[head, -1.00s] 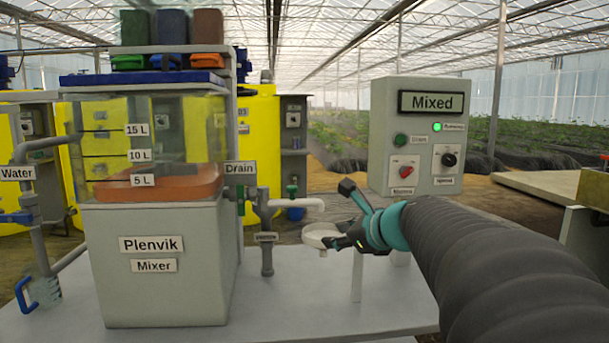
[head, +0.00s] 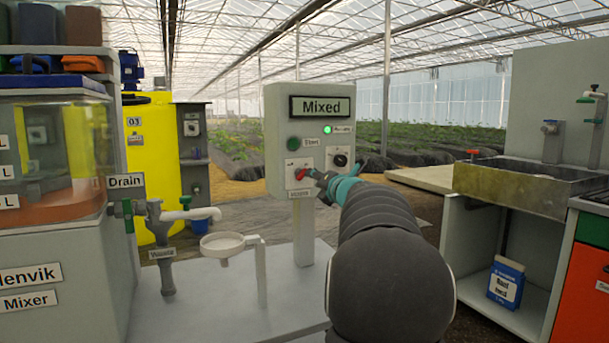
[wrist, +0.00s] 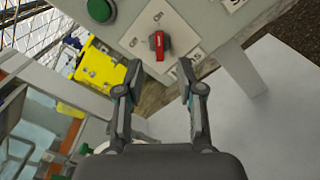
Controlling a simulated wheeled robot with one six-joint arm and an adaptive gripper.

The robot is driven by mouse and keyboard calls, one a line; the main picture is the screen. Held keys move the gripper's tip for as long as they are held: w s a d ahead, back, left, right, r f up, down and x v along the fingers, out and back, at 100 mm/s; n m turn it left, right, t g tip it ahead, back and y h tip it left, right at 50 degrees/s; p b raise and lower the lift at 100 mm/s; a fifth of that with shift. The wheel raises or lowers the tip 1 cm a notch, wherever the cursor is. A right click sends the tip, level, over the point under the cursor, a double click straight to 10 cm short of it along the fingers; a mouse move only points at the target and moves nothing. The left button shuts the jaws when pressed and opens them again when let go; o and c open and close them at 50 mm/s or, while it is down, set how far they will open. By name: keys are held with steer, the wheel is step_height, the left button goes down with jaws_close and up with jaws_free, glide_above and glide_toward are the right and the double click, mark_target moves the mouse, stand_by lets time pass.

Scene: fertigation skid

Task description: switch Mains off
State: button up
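The Mains switch is a red rotary knob (head: 301,173) on a white plate, low on the left of the grey control panel (head: 279,119). In the wrist view the red knob (wrist: 159,45) lies just beyond the fingertips, roughly between them. The small position lettering on its plate is too blurred to read surely. My gripper (wrist: 160,74) is open and empty, with one finger to each side of the knob and a gap before it. In the head view my gripper (head: 318,178) covers part of the panel's lower edge.
A green Start button (head: 293,143) and a black knob (head: 340,160) sit close to the red knob. A white funnel cup (head: 222,244) stands below left. A sink cabinet (head: 480,179) is at right.

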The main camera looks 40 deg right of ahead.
mark_target(301, 174)
steer(key=x, duration=0.7)
steer(key=shift+w+p, duration=0.25)
steer(key=shift+p, duration=0.2)
jaws_close()
